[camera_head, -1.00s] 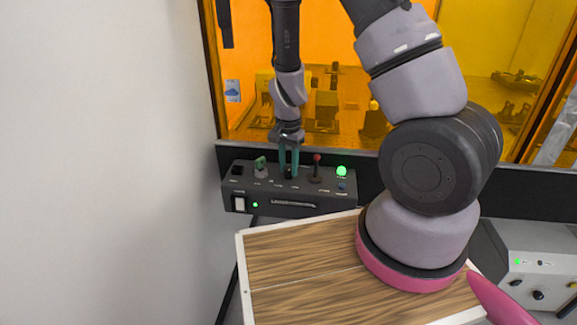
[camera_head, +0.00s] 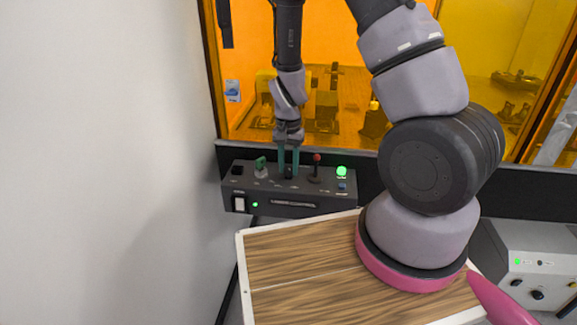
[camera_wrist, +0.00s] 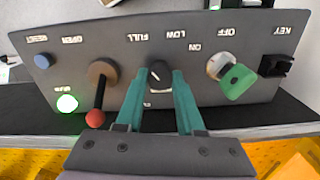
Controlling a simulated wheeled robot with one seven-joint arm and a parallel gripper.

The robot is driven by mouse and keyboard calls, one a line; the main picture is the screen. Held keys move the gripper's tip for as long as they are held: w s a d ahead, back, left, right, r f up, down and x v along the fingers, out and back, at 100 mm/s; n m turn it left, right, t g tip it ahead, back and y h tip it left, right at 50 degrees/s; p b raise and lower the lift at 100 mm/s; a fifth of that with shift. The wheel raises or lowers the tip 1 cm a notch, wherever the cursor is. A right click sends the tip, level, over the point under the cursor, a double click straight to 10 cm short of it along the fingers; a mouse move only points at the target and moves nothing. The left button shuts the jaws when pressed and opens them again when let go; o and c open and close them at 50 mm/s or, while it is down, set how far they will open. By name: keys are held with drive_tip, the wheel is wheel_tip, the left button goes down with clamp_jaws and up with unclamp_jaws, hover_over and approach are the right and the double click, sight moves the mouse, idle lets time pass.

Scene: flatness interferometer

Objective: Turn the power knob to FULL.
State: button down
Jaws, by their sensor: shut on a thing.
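The black power knob (camera_wrist: 160,76) sits on the dark control box (camera_head: 280,203), between the labels FULL and LOW in the wrist view. My gripper (camera_head: 288,174) reaches straight down from above, and its two teal fingers stand on either side of the knob, shut on it. In the wrist view, the fingers hide the knob's sides. A small pale mark shows on the knob top, toward the FULL side, but its exact direction is hard to read.
A red-tipped lever (camera_wrist: 96,118) stands close beside the fingers. On the other side is a green key-like switch (camera_wrist: 237,82). A lit green button (camera_head: 341,171) and a blue button (camera_head: 342,187) are at the box's right end. An orange window (camera_head: 350,90) is behind.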

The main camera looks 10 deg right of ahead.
drive_tip(key=c, duration=0.5)
unclamp_jaws()
wheel_tip(320, 180, up, 11)
drive_tip(key=shift+f, duration=0.1)
wheel_tip(320, 180, up, 17)
drive_tip(key=t+y, duration=0.3)
hover_over(289, 167)
drive_tip(key=s+d, duration=0.4)
drive_tip(key=s+d+r+t, duration=0.1)
drive_tip(key=s+r, duration=0.2)
drive_tip(key=r, duration=0.1)
drive_tip(key=s+d+r+n+t, duration=0.1)
drive_tip(key=s+r, duration=0.3)
drive_tip(key=s+d+r+n+t+h, duration=0.1)
drive_tip(key=s+r+t, duration=0.1)
drive_tip(key=s+r, duration=0.2)
drive_tip(key=shift+d, duration=0.3)
